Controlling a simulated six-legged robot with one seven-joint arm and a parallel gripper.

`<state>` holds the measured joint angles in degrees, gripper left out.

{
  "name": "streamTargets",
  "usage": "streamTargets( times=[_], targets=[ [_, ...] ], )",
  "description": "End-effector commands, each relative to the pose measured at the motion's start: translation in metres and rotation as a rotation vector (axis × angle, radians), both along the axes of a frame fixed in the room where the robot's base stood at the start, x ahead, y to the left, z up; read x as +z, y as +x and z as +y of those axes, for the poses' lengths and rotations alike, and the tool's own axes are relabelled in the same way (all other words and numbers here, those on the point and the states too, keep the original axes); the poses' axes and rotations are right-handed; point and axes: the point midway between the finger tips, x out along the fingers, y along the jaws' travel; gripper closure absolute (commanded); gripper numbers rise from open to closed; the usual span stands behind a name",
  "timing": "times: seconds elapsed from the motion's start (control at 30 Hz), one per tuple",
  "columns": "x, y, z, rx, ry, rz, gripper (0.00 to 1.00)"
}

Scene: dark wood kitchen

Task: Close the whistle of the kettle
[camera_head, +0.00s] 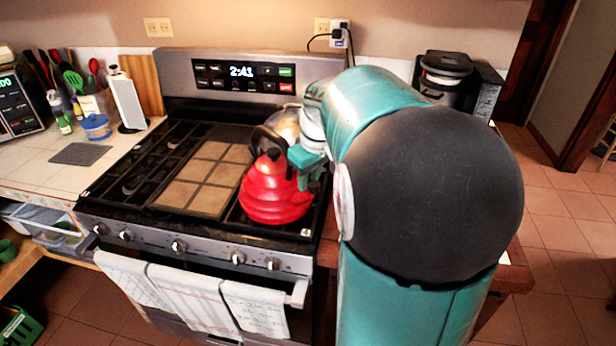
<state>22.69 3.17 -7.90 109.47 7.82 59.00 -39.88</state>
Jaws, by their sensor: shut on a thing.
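The red ribbed kettle (270,194) stands upright on the right burner of the stove (230,130). Its dark handle (262,138) arches over the top. My gripper (300,176) is at the kettle's upper right side, reached in from the right by my teal arm. It is shut on some part there, most likely the whistle at the spout. The whistle and spout are hidden behind the gripper, so I cannot see whether the whistle is open or closed.
A silver pot (287,122) sits behind the kettle. Towels (200,296) hang from the oven door handle. A coffee machine (445,76) stands on the counter at the back right. The stove's left grates are clear.

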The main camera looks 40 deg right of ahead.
Motion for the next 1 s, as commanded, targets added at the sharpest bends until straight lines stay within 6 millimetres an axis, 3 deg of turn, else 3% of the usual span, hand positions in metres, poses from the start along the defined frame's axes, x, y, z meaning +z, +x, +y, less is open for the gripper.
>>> streamTargets(
  times=[0.4,1.0],
  targets=[
    [-0.002,-0.010,-0.001,-0.004,0.036,-0.361,0.99],
    [-0.009,-0.017,-0.002,-0.004,0.079,-0.747,0.99]
  ],
)
